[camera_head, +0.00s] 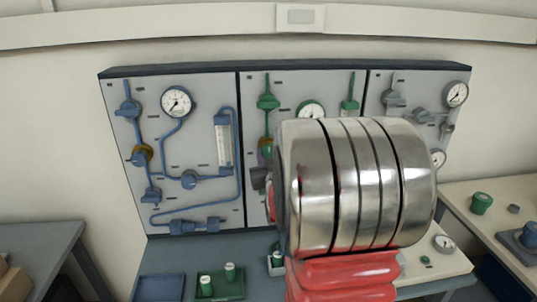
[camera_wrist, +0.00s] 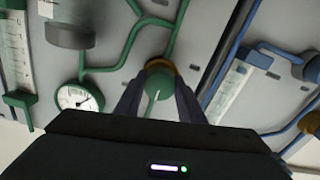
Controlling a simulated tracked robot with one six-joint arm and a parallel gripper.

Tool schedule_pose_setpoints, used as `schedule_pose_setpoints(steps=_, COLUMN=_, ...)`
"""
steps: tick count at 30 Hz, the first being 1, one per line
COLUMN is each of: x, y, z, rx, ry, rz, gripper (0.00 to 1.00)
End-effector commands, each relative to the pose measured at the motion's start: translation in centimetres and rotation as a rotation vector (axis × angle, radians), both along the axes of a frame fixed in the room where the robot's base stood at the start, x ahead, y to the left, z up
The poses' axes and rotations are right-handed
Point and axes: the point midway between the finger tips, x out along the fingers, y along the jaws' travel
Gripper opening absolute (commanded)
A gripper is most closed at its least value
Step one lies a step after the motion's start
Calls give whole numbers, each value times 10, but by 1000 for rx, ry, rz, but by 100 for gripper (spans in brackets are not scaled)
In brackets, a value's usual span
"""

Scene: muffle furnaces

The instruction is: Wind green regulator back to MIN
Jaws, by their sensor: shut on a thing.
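The green regulator (camera_wrist: 158,92) is a round green knob with a white pointer line and a brass collar behind it. In the wrist view the line runs down and slightly left. My gripper (camera_wrist: 159,86) has one dark finger on each side of the knob and is shut on it. A white gauge (camera_wrist: 75,98) sits beside the regulator in the wrist view. The MIN mark cannot be made out.
The blue panel (camera_head: 228,90) with its gauge, pipes and flow tube is to the left. A grey panel (camera_head: 420,85) is to the right. Green fittings (camera_head: 221,284) stand on the bench below. A side table at right holds a green knob (camera_head: 480,203).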

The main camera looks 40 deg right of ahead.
Motion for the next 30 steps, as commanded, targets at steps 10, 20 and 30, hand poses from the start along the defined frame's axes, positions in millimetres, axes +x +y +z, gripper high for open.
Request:
schedule_pose_setpoints(steps=10, x=0, y=2, z=0, rx=-3, ry=3, rz=3, gripper=13)
schedule_pose_setpoints(steps=20, x=1, y=2, z=-1, rx=-58, ry=41, rz=5, gripper=13)
schedule_pose_setpoints(steps=30, x=1, y=2, z=-1, rx=-244, ry=168, rz=6, gripper=13)
